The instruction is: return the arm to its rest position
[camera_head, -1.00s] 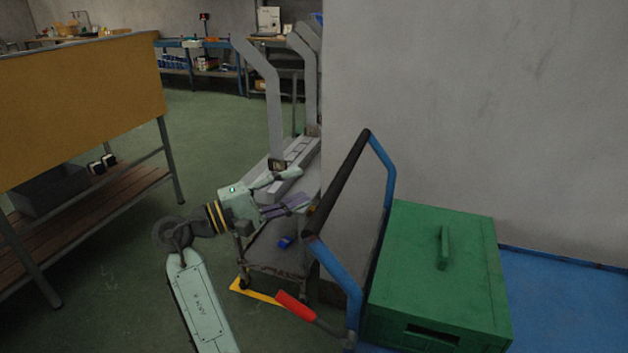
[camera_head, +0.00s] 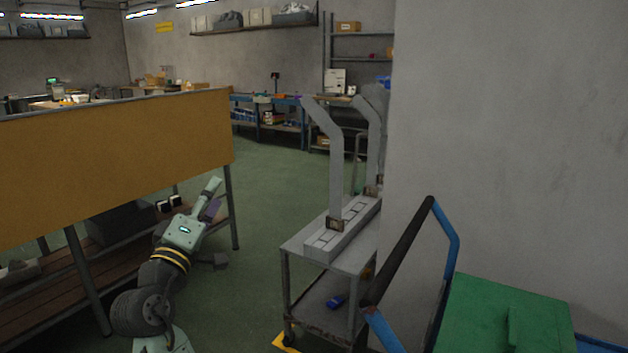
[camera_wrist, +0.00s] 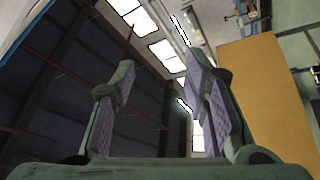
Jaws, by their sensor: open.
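My gripper (camera_head: 212,200) is raised in front of the yellow-panelled bench in the head view, with its fingers pointing up and to the right. In the wrist view my gripper (camera_wrist: 160,105) has its two fingers apart with nothing between them. That view looks up toward the ceiling lights. The grey cart (camera_head: 292,243) stands to the right of my gripper and apart from it. It carries the two tall grey bent boards (camera_head: 335,170) in a pale slotted base (camera_head: 322,246).
The yellow-panelled bench (camera_head: 120,140) stands close on the left, with a wooden lower shelf. A blue-handled trolley with a green box (camera_head: 490,315) is at the lower right, beside a grey wall (camera_head: 510,130). Green floor (camera_head: 265,185) is clear between bench and cart.

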